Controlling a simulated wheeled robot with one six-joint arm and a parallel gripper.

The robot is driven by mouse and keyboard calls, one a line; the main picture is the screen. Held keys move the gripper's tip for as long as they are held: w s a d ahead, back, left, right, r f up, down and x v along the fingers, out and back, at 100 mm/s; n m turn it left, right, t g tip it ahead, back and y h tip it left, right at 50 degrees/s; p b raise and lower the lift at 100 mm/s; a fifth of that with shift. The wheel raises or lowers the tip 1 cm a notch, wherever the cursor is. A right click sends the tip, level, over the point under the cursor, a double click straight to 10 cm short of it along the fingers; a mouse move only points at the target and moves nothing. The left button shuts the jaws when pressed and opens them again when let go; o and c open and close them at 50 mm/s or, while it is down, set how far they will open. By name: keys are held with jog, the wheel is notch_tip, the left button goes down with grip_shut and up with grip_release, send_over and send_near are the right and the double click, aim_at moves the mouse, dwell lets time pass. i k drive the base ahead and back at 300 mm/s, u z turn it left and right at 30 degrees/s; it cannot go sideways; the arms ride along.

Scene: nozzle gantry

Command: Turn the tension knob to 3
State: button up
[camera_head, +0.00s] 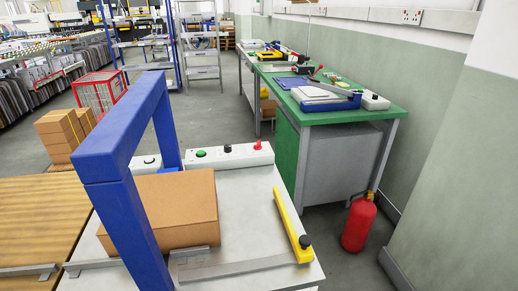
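A white control box (215,161) stands at the back of the white-topped table, carrying a green button (201,153), a black knob (228,148) and a red control (258,145). Another black knob (304,241) sits at the near end of a yellow bar (289,223) on the table's right. A small white box (146,164) with a dark top piece stands left of the control box, partly behind the blue post. No scale or number is readable, so I cannot tell which knob is the tension knob or its setting. My gripper is not in view.
A blue gantry frame (128,128) arches over the table, with a brown carton (181,209) beside its near post. Grey rails (232,268) lie along the front. A red fire extinguisher (359,224) stands on the floor at right. A green workbench (330,110) stands behind.

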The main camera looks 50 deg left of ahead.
aim_at(228, 149)
jog(key=i, duration=0.35)
jog(key=u, duration=2.2)
jog(key=i, duration=0.5)
jog(key=z, duration=0.05)
